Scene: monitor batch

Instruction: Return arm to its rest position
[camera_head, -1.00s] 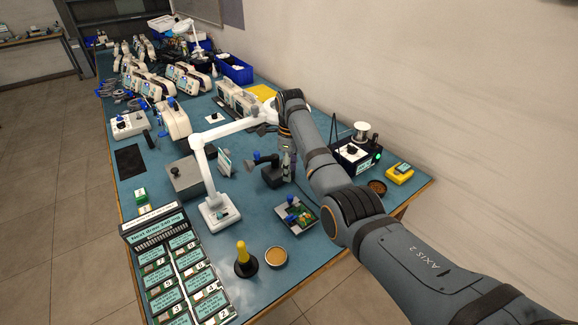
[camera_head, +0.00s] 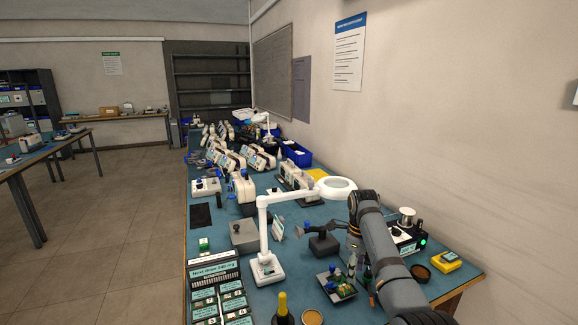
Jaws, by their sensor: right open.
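My right arm (camera_head: 392,270) comes in from the lower right, bends at the top, and its wrist points down over the right side of the blue bench (camera_head: 290,205). My right gripper (camera_head: 358,272) hangs at the end, open, beside a small tray (camera_head: 337,284) with a green board. The fingers are small and partly lost against the clutter, so I cannot tell whether they touch anything. I see nothing held in it. My left arm and gripper are not in view.
A white magnifier lamp (camera_head: 264,235) stands left of my arm, its ring (camera_head: 340,184) close to my elbow. A black stand (camera_head: 323,243) is next to the wrist. A black station (camera_head: 405,236) and a yellow meter (camera_head: 447,259) stand to the right. Floor at left is clear.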

